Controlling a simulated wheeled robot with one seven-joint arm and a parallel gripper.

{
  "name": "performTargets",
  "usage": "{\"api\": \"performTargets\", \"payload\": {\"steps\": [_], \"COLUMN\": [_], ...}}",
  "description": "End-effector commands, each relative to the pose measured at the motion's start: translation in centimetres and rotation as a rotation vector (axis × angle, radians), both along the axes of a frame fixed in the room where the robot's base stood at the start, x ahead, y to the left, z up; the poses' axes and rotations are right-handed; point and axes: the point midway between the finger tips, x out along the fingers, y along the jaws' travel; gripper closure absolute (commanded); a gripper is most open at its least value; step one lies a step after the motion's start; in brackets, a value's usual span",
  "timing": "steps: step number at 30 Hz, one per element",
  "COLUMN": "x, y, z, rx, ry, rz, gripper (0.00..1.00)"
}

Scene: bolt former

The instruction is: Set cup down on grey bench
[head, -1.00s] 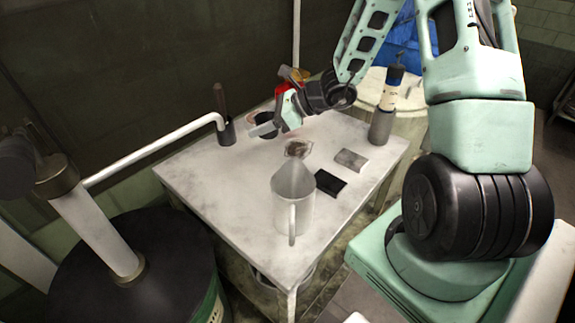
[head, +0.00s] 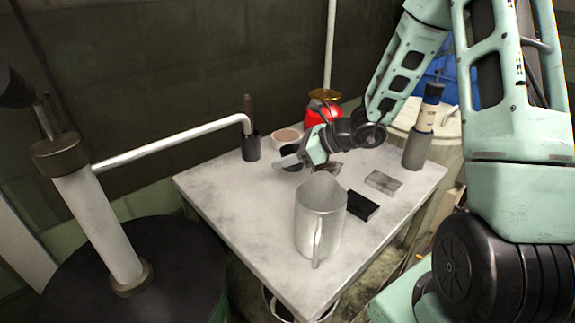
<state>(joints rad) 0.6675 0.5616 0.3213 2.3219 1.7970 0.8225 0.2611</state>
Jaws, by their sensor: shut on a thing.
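A small dark cup (head: 291,153) is in my gripper (head: 288,163), over the back middle part of the grey bench (head: 225,195). My gripper is shut on it, and the near finger hides part of the cup. The cup looks roughly upright and low over the bench top. I cannot tell whether its base touches the surface.
A metal pitcher (head: 320,220) stands near the front. A black block (head: 362,206) and a grey block (head: 383,181) lie to its right. A pale bowl (head: 286,136), dark holder (head: 251,147), red object (head: 322,117) and grey cylinder (head: 417,150) stand behind. The bench's left part is clear.

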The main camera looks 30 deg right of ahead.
Motion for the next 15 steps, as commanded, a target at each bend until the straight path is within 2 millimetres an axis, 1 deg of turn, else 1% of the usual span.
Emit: {"api": "performTargets", "payload": {"steps": [1,4,15], "x": [0.0,0.0,0.0], "y": [0.0,0.0,0.0], "z": [-1.1,-2.0,-2.4], "rx": [0.004,0.003,0.0], "ry": [0.004,0.003,0.0], "rz": [-0.001,0.0,0.0], "gripper": [0.7,0.7,0.7]}}
